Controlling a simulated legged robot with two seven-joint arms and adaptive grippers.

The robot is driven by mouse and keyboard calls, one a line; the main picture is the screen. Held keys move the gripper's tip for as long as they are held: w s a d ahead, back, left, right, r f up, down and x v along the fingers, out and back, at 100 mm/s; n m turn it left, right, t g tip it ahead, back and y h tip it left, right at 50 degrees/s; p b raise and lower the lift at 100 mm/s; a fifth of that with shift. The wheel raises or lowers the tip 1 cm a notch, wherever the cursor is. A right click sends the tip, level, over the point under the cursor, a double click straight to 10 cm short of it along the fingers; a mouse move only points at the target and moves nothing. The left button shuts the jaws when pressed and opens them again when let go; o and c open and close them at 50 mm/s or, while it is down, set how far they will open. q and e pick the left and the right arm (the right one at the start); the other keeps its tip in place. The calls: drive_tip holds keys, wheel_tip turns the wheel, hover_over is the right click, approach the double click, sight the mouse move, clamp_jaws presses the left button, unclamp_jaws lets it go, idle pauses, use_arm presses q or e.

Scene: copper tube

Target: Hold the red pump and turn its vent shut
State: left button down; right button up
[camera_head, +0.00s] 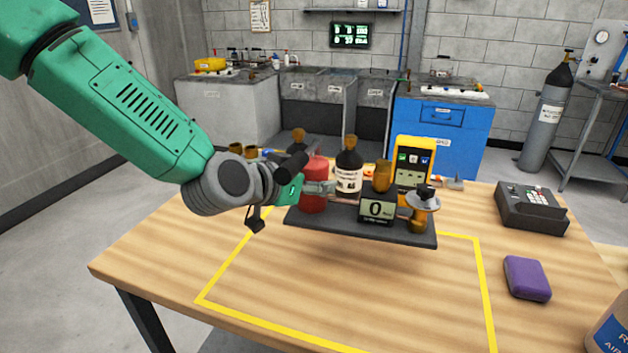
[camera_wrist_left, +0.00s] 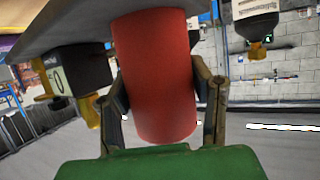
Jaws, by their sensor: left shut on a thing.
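The red pump (camera_head: 314,184) is a red cylinder standing at the left end of a dark board (camera_head: 360,228). My left gripper (camera_head: 318,188) reaches it from the left and is shut on it. In the left wrist view the two fingers (camera_wrist_left: 160,105) press on opposite sides of the red body (camera_wrist_left: 152,70). A brass fitting with a pale disc and black knob (camera_head: 423,200) stands at the board's right end. I cannot tell whether it is the vent. My right gripper is not in view.
The board also carries a dark bottle (camera_head: 349,170), a display reading 0 (camera_head: 377,210) and a yellow device (camera_head: 414,165). Yellow tape (camera_head: 270,315) marks the wooden table. A purple block (camera_head: 527,278) and a grey keypad box (camera_head: 531,207) lie right.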

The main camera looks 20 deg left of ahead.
sight(314, 211)
use_arm(q)
drive_tip(key=shift+w+f+b, duration=0.1)
drive_tip(key=shift+f+b, duration=2.4)
drive_tip(key=shift+f, duration=0.95)
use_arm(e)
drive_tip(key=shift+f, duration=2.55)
use_arm(q)
drive_tip(key=shift+f, duration=0.3)
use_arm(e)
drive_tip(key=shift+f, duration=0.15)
use_arm(q)
drive_tip(key=shift+f, duration=0.1)
drive_tip(key=shift+s+f, duration=0.25)
drive_tip(key=shift+f, duration=0.05)
drive_tip(key=shift+d, duration=0.1)
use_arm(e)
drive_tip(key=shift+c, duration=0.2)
